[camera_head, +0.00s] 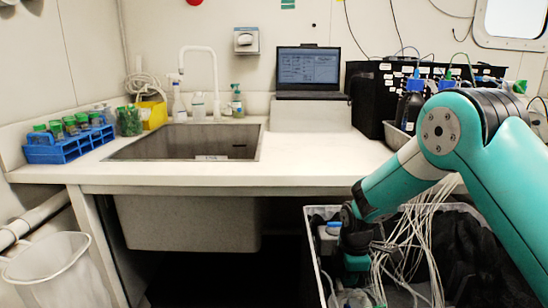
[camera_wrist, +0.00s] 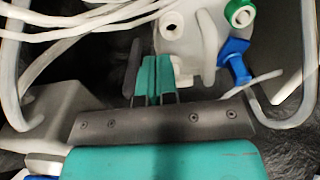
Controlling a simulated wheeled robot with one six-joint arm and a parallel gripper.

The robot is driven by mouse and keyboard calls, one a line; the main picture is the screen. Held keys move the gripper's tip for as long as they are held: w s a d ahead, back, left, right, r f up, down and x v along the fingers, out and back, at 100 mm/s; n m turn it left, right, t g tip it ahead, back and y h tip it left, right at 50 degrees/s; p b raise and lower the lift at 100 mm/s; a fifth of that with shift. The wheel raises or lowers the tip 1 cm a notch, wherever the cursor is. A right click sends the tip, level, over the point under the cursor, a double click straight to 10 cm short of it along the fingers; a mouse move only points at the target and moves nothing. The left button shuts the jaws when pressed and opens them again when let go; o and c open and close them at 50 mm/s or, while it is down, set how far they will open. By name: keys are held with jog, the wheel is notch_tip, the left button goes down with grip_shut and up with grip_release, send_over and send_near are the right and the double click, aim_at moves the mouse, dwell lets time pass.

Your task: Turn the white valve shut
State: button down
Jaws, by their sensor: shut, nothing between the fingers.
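In the wrist view, a white fitting (camera_wrist: 178,27) with a round hole and a curved white lever-like part (camera_wrist: 209,45) lies just beyond and right of my fingertips. It looks like the white valve, but I cannot tell its handle position for sure. My gripper (camera_wrist: 155,76) is shut and empty, its teal finger pads together. The fingertips are close to the fitting's left side; I cannot tell whether they touch it. In the head view my gripper (camera_head: 357,264) reaches down into a grey bin, and the valve cannot be made out there.
A blue connector (camera_wrist: 235,58) and a green ring (camera_wrist: 240,13) sit right of the fitting. White tubes (camera_wrist: 75,32) cross the upper left. The bin (camera_head: 313,232) also holds many white cables (camera_head: 410,235) and black bags (camera_head: 470,245). The counter (camera_head: 330,160) above has free room.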

jog(key=shift+s+p, duration=0.85)
jog(key=shift+p, duration=0.3)
jog(key=shift+s+a+p, duration=0.15)
jog(key=shift+s+p, duration=0.2)
jog(key=shift+p, duration=0.05)
dwell(0.4)
jog(key=shift+s+d, duration=0.15)
jog(key=shift+d, duration=0.2)
notch_tip(320, 180, up, 6)
jog(key=p, duration=0.5)
jog(key=shift+d, duration=0.1)
